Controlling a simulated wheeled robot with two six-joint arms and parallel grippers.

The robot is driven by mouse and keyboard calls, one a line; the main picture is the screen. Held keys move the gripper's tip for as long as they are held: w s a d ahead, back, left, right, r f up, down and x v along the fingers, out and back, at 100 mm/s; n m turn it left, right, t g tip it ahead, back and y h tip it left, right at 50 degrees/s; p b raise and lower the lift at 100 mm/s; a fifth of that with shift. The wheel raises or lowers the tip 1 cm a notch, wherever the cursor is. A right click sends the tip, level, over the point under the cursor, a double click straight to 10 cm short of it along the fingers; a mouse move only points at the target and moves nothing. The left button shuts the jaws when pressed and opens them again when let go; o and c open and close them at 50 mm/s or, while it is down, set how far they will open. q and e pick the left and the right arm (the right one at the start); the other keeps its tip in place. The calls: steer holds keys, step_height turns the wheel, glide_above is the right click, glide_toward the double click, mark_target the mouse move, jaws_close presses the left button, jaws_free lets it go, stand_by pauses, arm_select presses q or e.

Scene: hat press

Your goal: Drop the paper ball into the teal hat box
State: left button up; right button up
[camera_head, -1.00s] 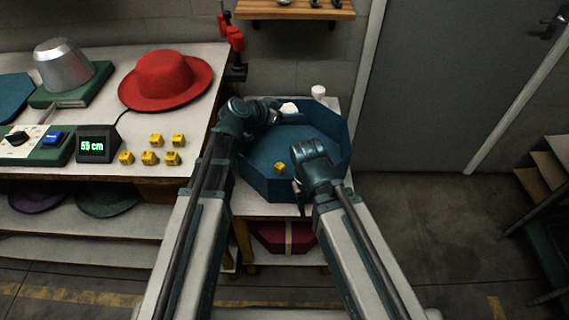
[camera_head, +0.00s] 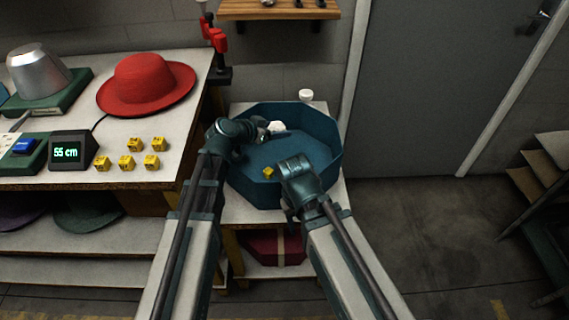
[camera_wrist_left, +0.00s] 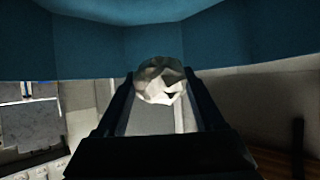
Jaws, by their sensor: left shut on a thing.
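The white crumpled paper ball (camera_head: 276,127) is between the fingertips of my left gripper (camera_head: 268,130). The left wrist view shows the ball (camera_wrist_left: 160,80) pinched at the finger ends. The open teal octagonal hat box (camera_head: 325,153) stands on a small stand. In the head view the ball overlaps the box's far inside; its exact height over the floor is unclear. The box also shows along the top of the left wrist view (camera_wrist_left: 90,50). My right gripper (camera_head: 290,205) is at the box's near right rim; its fingers are too hidden to judge.
A yellow cube (camera_head: 268,172) appears inside the box, near its front. The left worktable (camera_head: 130,190) carries a red hat (camera_head: 147,82), several yellow cubes (camera_head: 127,162) and a display (camera_head: 68,151). Open floor lies to the right.

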arm_select(q)
steer(key=shift+f, duration=0.25)
steer(key=o, duration=1.3)
steer(key=p+v, duration=0.6)
steer(key=v, duration=0.7)
steer(key=shift+s+a+r+p, duration=0.15)
steer(key=shift+s+a+p, duration=0.15)
